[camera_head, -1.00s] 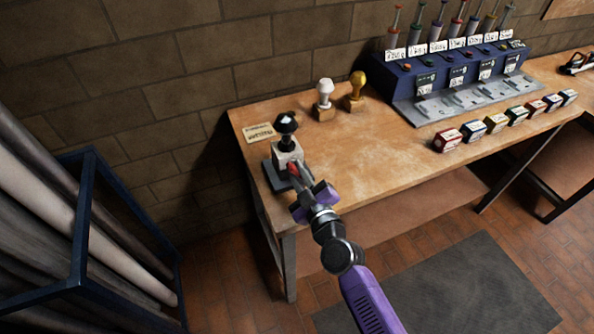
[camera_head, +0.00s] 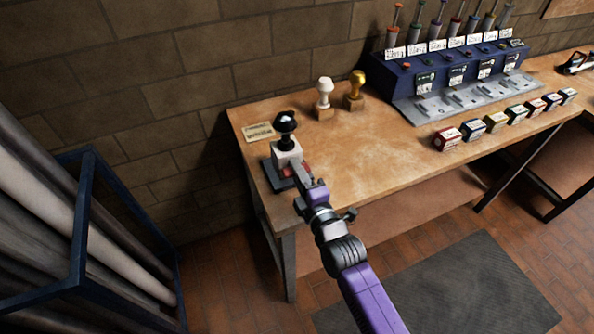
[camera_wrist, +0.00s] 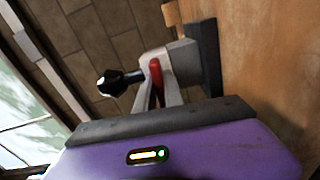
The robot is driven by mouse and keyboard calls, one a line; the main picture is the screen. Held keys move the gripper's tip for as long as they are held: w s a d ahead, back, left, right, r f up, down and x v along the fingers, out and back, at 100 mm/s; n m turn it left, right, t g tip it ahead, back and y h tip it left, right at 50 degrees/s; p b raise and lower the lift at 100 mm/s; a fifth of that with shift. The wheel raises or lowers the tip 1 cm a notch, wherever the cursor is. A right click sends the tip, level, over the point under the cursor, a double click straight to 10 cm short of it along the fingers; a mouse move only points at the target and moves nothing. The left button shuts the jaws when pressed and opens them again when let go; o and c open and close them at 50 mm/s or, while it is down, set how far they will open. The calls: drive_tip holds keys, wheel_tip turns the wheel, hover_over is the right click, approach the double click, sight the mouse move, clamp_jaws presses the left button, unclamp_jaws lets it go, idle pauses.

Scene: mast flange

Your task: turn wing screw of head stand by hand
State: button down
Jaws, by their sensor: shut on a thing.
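The head stand is a pale grey block (camera_head: 287,154) on a dark base plate at the left end of the workbench, topped by a black head (camera_head: 286,122). In the wrist view the block (camera_wrist: 184,60) and the black head (camera_wrist: 113,82) lie sideways. The red wing screw (camera_wrist: 155,76) sticks out from the block's near side. My gripper (camera_wrist: 157,92) is shut on it, one finger on each side. In the head view my gripper (camera_head: 299,172) reaches the block's front and partly hides the screw; only a bit of red shows beside the fingers.
A white-headed stand (camera_head: 325,92) and a gold-headed stand (camera_head: 357,85) stand behind on the workbench (camera_head: 360,150). A paper label (camera_head: 259,132) lies by the head stand. A blue rack (camera_head: 440,75) and several small boxes (camera_head: 447,138) are to the right. A blue-framed bin (camera_head: 82,215) stands left.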

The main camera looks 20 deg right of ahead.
drive_tip(key=shift+n, duration=0.4)
drive_tip(key=c, duration=1.4)
unclamp_jaws()
drive_tip(key=shift+s+p, duration=0.55)
drive_tip(key=shift+s, duration=1.95)
